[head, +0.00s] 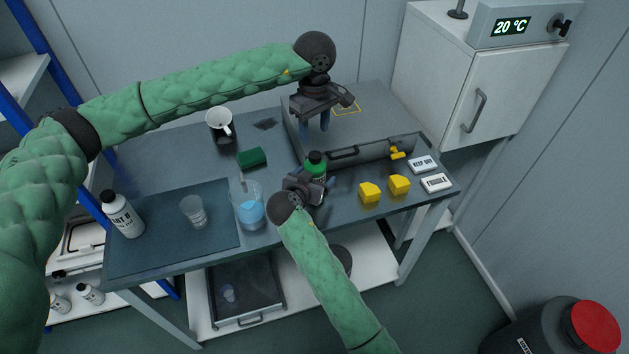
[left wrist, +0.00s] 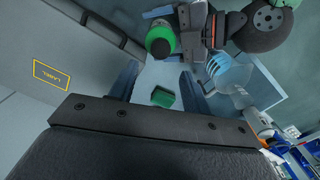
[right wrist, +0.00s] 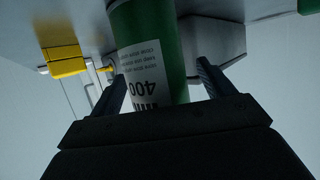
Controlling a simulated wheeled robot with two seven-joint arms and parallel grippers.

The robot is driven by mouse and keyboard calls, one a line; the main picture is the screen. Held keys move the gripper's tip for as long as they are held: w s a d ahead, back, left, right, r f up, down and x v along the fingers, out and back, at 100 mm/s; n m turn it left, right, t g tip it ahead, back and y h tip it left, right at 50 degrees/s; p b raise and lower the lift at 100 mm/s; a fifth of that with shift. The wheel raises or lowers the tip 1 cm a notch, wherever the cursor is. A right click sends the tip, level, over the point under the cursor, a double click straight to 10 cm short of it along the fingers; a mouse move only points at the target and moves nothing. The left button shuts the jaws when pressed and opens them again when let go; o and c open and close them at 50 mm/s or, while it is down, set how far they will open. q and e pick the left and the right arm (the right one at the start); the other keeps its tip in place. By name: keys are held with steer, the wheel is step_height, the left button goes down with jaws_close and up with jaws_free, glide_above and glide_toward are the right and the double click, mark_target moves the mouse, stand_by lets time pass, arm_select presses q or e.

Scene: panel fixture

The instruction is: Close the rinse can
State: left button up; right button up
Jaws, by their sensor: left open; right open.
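A green can (head: 317,160) with a white label stands near the table's front edge; I take it for the rinse can. Its green round top shows in the left wrist view (left wrist: 160,40); I cannot tell whether a lid closes it. My right gripper (head: 313,188) is open at the can's front. In the right wrist view its fingers (right wrist: 160,75) lie either side of the labelled green body, with no clear grip. My left gripper (head: 318,124) is open and empty, pointing down above the table, behind and above the can.
A grey panel (head: 372,153) and yellow blocks (head: 370,192) are to the right. A cup (head: 194,212), white bottle (head: 122,214) and mug (head: 219,124) stand farther left.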

arm_select(q)
steer(key=shift+s+d+r, duration=0.1)
steer(key=shift+s+r, duration=0.05)
steer(key=shift+s, duration=0.05)
arm_select(e)
steer(key=shift+s+d+r, duration=0.1)
